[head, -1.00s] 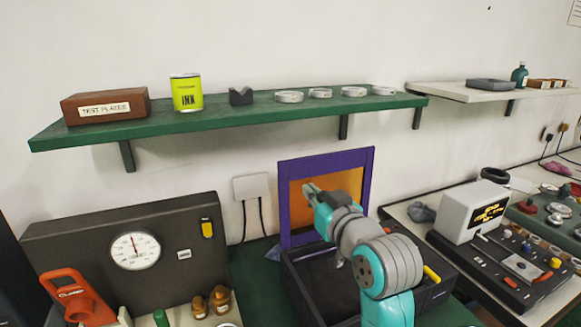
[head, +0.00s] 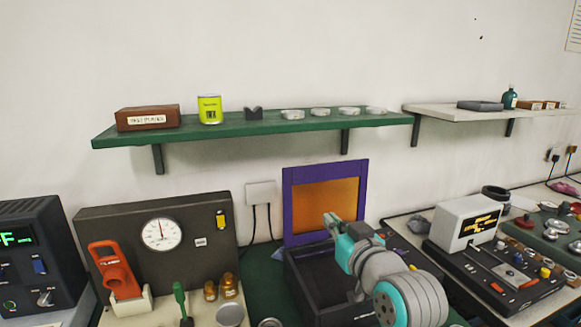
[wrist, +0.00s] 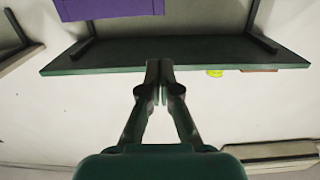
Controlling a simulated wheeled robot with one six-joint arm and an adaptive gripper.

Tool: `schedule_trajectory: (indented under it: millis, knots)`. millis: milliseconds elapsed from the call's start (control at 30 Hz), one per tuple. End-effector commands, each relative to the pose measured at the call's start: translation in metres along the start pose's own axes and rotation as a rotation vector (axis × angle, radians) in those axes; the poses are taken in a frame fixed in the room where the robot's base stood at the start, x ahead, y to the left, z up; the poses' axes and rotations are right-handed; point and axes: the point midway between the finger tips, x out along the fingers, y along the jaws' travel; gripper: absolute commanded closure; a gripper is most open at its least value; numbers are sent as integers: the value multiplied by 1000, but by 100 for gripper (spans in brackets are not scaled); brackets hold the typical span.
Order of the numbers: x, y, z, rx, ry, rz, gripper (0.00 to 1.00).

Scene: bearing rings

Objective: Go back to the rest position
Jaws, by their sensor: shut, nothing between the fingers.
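The wrist view looks toward the wall, with the green shelf (wrist: 100,58) beyond the fingertips and the purple frame (wrist: 110,8) at the top. No object is held.
The green shelf (head: 240,128) holds a brown box, a yellow ink tin (head: 209,109), a dark V-block and several pale rings. A black open bin (head: 315,290) stands below the panel. A dial gauge unit (head: 160,233) is at left, a grey-white machine (head: 466,222) at right.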

Motion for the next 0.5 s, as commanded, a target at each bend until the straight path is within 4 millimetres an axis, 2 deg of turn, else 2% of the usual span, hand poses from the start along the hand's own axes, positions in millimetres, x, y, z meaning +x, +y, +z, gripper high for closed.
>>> schedule_trajectory:
  millis: [267,500]
  knots:
    - [-5,3,29,14,-11,15,100]
    - [-15,6,66,30,-21,36,100]
